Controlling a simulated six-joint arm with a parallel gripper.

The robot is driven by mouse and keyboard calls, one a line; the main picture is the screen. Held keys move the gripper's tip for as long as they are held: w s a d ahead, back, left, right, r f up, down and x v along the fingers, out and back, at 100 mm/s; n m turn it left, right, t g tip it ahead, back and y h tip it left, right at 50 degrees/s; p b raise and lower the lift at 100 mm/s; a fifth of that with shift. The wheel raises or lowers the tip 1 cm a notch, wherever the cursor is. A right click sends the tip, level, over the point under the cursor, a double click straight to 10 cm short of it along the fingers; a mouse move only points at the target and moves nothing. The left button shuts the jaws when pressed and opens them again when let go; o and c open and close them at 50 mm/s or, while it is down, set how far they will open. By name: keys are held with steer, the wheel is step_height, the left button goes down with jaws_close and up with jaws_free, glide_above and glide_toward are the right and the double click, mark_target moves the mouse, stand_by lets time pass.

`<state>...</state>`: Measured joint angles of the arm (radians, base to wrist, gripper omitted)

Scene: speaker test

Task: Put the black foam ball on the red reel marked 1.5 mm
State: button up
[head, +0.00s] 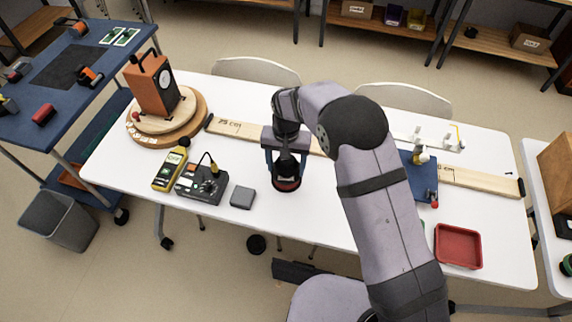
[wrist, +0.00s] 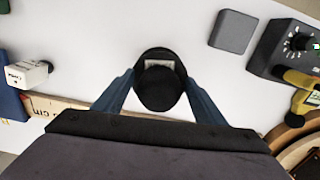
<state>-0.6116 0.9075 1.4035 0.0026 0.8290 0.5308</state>
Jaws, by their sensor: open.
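A black ball (wrist: 160,90) shows between the fingers of my gripper (wrist: 157,76) in the wrist view. It overlaps a round, dark-rimmed reel (wrist: 143,56) with a pale patch on its top. In the head view the reel (head: 286,186) shows red and black and stands on the white table below my gripper (head: 286,175). The ball (head: 287,166) shows dark between the fingers there. My fingers are open, one on each side of the ball. The ball appears to rest on the reel, but I cannot tell for sure whether they touch. The 1.5 mm marking is not readable.
A grey block (head: 242,197), a control box (head: 202,184) and a yellow meter (head: 170,168) stand to the left. A wooden rail (head: 240,129) runs behind. A red tray (head: 458,246) lies at the right. The table in front of the reel is clear.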

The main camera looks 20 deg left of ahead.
mark_target(286, 161)
step_height(286, 161, up, 12)
steer(key=b, duration=0.3)
steer(key=shift+r, duration=0.1)
steer(key=s+d, duration=0.5)
steer(key=d, duration=0.7)
steer(key=s+d, duration=0.5)
steer(key=d, duration=0.6)
steer(key=s+d+f+m, duration=0.1)
steer(key=s+d+f, duration=0.2)
steer(key=s+d, duration=0.3)
steer(key=shift+s+f, duration=0.15)
steer(key=shift+s, duration=1.45)
steer(key=shift+r+p, duration=0.7)
